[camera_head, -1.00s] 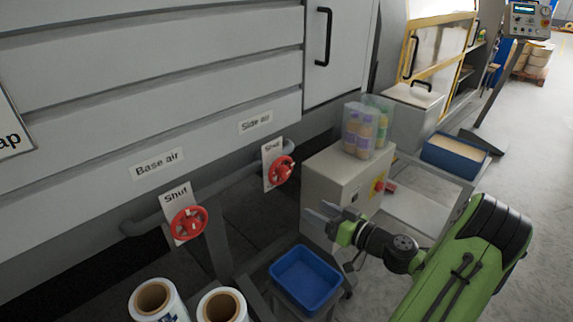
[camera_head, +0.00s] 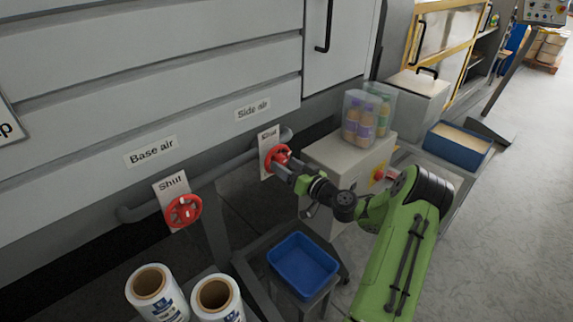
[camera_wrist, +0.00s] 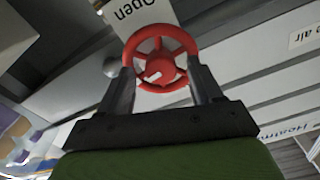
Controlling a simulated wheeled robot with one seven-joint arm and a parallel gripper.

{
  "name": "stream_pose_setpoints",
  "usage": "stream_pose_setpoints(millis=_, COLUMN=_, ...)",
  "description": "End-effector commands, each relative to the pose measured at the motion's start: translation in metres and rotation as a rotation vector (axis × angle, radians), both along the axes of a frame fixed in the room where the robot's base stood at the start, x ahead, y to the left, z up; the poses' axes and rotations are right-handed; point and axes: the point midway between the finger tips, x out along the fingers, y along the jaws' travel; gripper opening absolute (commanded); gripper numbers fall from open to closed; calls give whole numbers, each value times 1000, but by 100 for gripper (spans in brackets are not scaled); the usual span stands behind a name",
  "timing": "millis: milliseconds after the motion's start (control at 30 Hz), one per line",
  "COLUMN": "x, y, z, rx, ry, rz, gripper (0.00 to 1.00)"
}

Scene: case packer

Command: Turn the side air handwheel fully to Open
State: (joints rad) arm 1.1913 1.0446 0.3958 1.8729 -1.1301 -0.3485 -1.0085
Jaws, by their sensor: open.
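The side air handwheel (camera_head: 279,153) is red and sits on the pipe below the "Side air" label (camera_head: 253,109). My gripper (camera_head: 284,167) is right in front of it and hides part of the wheel. In the wrist view the red handwheel (camera_wrist: 160,42) shows its spokes and a hub with a white mark. My open gripper (camera_wrist: 163,80) has one finger at each side of the rim; whether they touch it I cannot tell. A white plate (camera_wrist: 140,14) behind the wheel shows "Open", upside down in this view. In the head view the plate's upper word is blurred.
The base air handwheel (camera_head: 183,211), with a "Shut" plate, is to the left. A grey cabinet (camera_head: 335,165) with bottles on top stands just right of the wheel. A blue bin (camera_head: 303,262) and white rolls (camera_head: 157,292) are below.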

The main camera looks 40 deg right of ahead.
Motion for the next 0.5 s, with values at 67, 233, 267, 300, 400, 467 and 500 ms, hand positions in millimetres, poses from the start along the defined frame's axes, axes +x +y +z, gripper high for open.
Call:
stream_pose_setpoints(millis=67, x=5, y=1, z=0, rx=0, ry=0, rz=0, gripper=65)
stream_pose_setpoints(millis=233, x=6, y=1, z=0, rx=0, ry=0, rz=0, gripper=65)
stream_pose_setpoints(millis=267, x=6, y=1, z=0, rx=0, ry=0, rz=0, gripper=65)
stream_pose_setpoints(millis=300, x=6, y=1, z=0, rx=0, ry=1, rz=0, gripper=65)
stream_pose_setpoints(millis=400, x=6, y=1, z=0, rx=0, ry=1, rz=0, gripper=50)
stream_pose_setpoints(millis=467, x=6, y=1, z=0, rx=0, ry=1, rz=0, gripper=40)
stream_pose_setpoints(millis=500, x=6, y=1, z=0, rx=0, ry=1, rz=0, gripper=34)
